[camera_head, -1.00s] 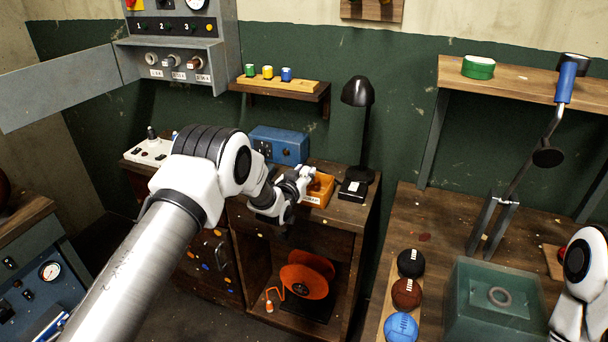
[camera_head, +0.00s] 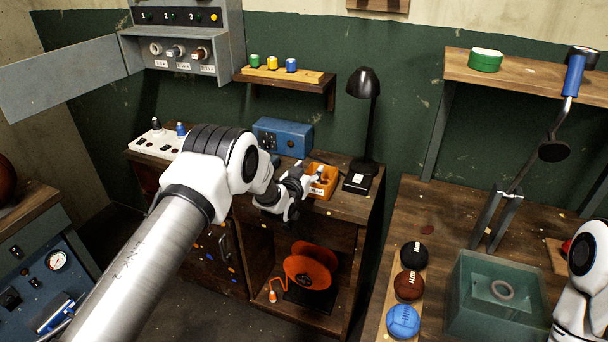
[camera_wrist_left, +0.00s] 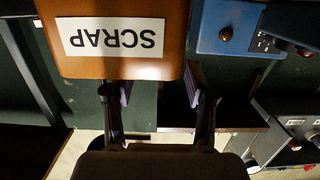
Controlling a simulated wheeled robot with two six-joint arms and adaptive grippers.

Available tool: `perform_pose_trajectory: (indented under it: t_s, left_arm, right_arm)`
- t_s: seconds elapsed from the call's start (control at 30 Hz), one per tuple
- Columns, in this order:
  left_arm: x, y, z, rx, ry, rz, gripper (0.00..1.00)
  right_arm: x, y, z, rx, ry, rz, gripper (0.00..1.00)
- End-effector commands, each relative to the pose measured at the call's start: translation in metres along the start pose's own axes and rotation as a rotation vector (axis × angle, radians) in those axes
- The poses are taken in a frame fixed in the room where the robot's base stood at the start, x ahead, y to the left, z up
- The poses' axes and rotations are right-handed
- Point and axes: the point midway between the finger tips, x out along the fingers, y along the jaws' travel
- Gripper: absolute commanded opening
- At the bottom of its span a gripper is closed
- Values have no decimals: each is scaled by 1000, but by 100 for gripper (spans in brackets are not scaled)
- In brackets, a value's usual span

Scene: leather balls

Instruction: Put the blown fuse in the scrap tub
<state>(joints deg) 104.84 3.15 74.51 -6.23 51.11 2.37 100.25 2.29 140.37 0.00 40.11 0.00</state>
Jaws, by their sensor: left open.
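The scrap tub (camera_head: 331,176) is an orange bin on the wooden bench, left of the black lamp. In the left wrist view its orange wall (camera_wrist_left: 120,65) carries a label reading SCRAP, upside down. My left gripper (camera_head: 315,174) is at the tub's near left side, close to its rim. In the left wrist view its two fingers (camera_wrist_left: 155,88) are apart with nothing visible between them. I cannot pick out the blown fuse; a small pale shape at the tub may be a fingertip or something else. My right gripper is out of view.
A blue box (camera_head: 283,137) stands behind my left arm. The black lamp (camera_head: 363,125) stands right of the tub. A wall rack (camera_head: 285,76) holds green, yellow and blue fuses. The grey cabinet (camera_head: 185,50) has its door open, with several holders inside.

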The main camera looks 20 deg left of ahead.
Motion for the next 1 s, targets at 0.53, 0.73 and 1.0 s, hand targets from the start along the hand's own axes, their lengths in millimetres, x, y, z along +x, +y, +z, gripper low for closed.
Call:
perform_pose_trajectory:
  t_s: [0.53, 0.73, 1.0]
  left_arm:
    - [-110, 0, -1, -1, -2, 0, 56]
    - [-121, 0, -3, 0, 0, 0, 56]
    - [-163, 8, 85, -17, -252, -3, 56]
  right_arm:
    - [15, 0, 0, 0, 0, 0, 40]
    - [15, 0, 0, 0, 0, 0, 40]
    - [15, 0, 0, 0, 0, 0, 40]
